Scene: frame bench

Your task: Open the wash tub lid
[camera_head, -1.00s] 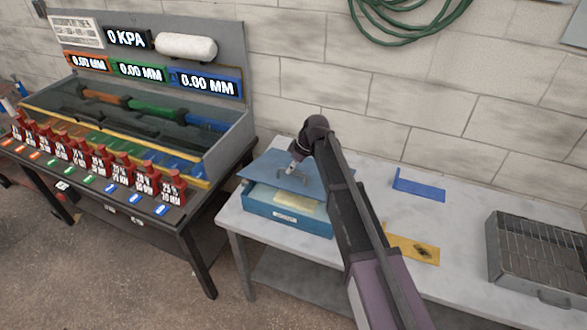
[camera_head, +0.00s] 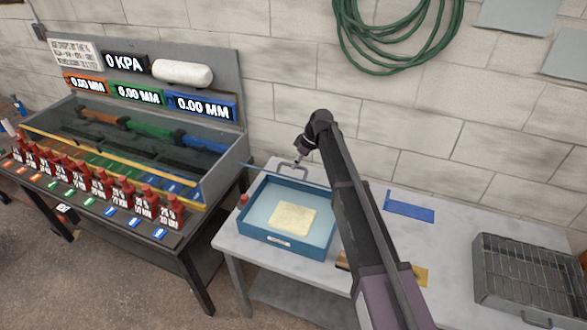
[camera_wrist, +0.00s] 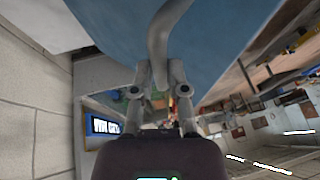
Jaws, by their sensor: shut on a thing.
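The wash tub (camera_head: 262,240) is a blue rectangular box on the white table, with pale water and a yellowish pad (camera_head: 293,218) inside. Its blue lid (camera_head: 266,170) is raised at the tub's back side and shows nearly edge-on in the head view. The lid's underside or face fills the top of the wrist view (camera_wrist: 235,35). A grey bar handle (camera_wrist: 158,45) runs from the lid down between my fingers. My gripper (camera_head: 299,163) is shut on this handle; its two fingers also show in the wrist view (camera_wrist: 160,88). My arm covers the tub's right edge.
A blue angled piece (camera_head: 410,207) lies on the table right of my arm. A yellow plate (camera_head: 420,275) is partly behind my arm. A grey wire-rack tray (camera_head: 530,275) stands at the right. A bench with a glass tank and red bottles (camera_head: 150,205) stands left.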

